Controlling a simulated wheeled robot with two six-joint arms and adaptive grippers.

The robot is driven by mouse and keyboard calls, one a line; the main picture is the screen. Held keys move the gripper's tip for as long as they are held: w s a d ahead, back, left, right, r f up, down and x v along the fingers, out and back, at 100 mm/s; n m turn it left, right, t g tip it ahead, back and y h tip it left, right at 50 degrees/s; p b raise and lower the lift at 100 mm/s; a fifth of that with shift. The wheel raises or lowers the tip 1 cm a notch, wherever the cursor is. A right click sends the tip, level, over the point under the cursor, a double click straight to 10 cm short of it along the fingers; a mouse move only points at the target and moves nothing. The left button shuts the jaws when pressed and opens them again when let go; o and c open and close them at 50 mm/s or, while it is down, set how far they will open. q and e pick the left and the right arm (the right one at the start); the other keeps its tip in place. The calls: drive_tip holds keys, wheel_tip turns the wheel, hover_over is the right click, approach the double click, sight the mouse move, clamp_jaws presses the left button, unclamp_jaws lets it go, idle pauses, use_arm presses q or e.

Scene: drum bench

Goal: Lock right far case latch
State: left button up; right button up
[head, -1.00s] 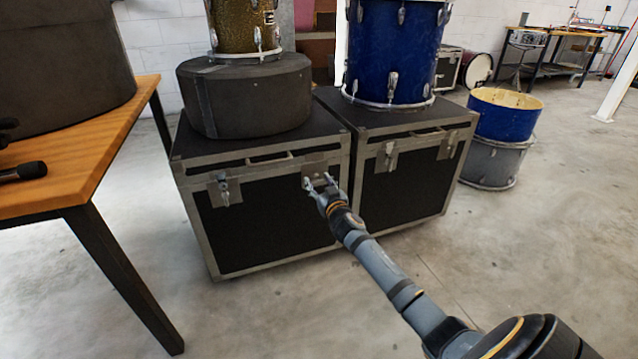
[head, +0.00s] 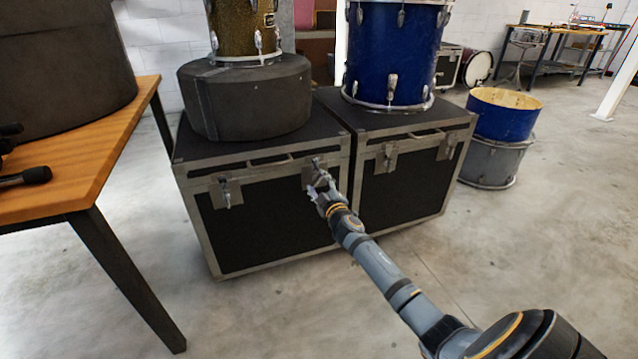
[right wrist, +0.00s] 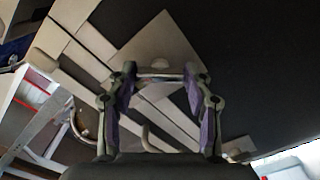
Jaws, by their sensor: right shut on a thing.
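The black case with metal edges (head: 265,226) stands on the floor, left of a matching case (head: 404,188). Its front has two latches: a left latch (head: 226,192) and a right latch (head: 313,165) near the right corner. My right gripper (head: 320,181) is at that right latch, shut on it, and partly hides it. In the right wrist view, the gripper fingers (right wrist: 159,76) are on either side of the latch, in front of its pale plate (right wrist: 162,47). Whether the latch is locked cannot be told. My left gripper is not in view.
A round dark case (head: 246,97) and a gold drum (head: 243,28) stand on the left case. A blue drum (head: 394,50) stands on the right case. A wooden table (head: 92,150) is at the left. The floor in front is clear.

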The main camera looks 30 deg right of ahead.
drive_tip(key=n, duration=0.3)
drive_tip(key=shift+n+p, duration=0.3)
drive_tip(key=shift+p, duration=0.1)
drive_tip(key=shift+n+p, duration=0.3)
drive_tip(key=shift+n, duration=1.5)
drive_tip(key=o, duration=1.2)
drive_tip(key=shift+c, duration=0.2)
drive_tip(key=v, duration=1.2)
drive_tip(key=shift+f, duration=0.1)
